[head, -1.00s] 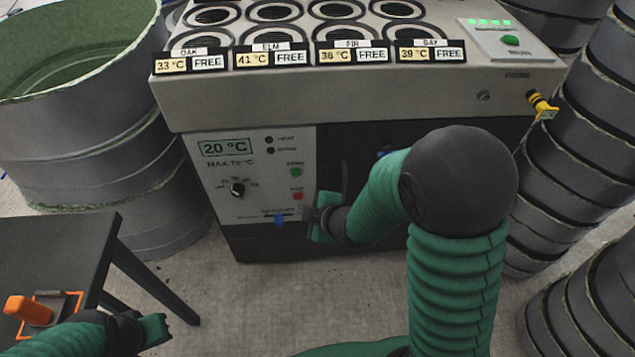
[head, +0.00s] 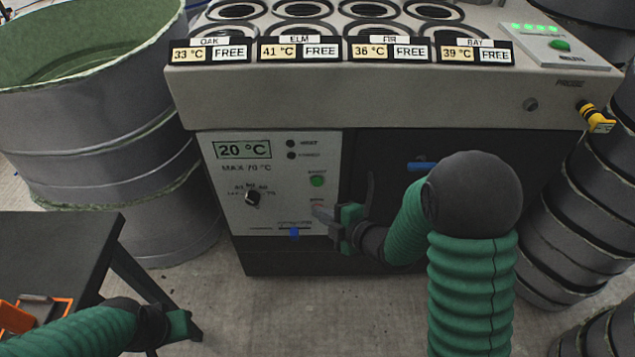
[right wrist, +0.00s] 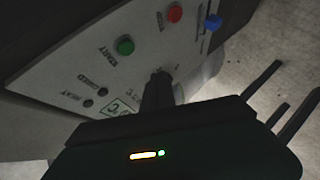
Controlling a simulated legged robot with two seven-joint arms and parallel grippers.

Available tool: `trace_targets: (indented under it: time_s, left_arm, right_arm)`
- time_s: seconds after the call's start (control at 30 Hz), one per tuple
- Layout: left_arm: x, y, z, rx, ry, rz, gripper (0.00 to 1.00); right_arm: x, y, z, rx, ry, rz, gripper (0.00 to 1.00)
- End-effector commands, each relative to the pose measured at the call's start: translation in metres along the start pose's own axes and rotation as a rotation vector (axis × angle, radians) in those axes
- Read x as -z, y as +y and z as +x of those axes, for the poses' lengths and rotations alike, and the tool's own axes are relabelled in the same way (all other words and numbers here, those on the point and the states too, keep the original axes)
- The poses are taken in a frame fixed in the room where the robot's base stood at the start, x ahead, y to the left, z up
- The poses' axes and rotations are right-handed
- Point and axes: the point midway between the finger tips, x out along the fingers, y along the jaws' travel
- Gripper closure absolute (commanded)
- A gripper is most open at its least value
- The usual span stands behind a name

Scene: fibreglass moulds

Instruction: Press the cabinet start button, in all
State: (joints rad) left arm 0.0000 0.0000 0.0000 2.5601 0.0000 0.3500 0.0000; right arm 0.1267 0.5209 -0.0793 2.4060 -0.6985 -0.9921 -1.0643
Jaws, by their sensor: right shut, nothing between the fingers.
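The cabinet (head: 390,100) stands ahead with a pale control panel (head: 225,190) on its front. The green start button (head: 317,181) is on the panel's right side, with a red button below it. My right gripper (head: 322,212) is shut and empty; its fingertips are in front of the red button and partly cover it, below the green one. In the right wrist view, the green button (right wrist: 125,46) and red button (right wrist: 175,13) show clear beyond the shut fingers (right wrist: 158,90). Contact with the panel cannot be told. My left gripper (head: 182,325) is low at left, away from the cabinet.
The panel has a 20 °C display (head: 243,150), a black knob (head: 252,197) and a blue slider (head: 294,232). Two lamps beside the display are dark. A dark table (head: 60,245) is at left. Grey drums stand at both sides. A yellow-handled probe (head: 595,116) hangs at right.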

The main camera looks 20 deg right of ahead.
Motion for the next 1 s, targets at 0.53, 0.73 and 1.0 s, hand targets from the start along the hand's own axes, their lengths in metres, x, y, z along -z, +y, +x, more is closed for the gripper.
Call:
trace_targets:
  time_s: [0.53,0.73,1.0]
  left_arm:
    - [0.002,0.000,-0.008,0.000,0.000,0.000,1.00]
    - [0.002,0.000,-0.008,0.000,0.000,0.000,1.00]
    - [0.002,0.000,-0.008,0.000,0.000,0.000,1.00]
  right_arm:
    - [-0.030,0.030,0.042,0.000,-0.001,0.001,1.00]
    - [-0.031,0.031,0.042,0.000,-0.001,0.001,1.00]
    - [-0.031,0.031,0.042,0.000,-0.001,0.001,1.00]
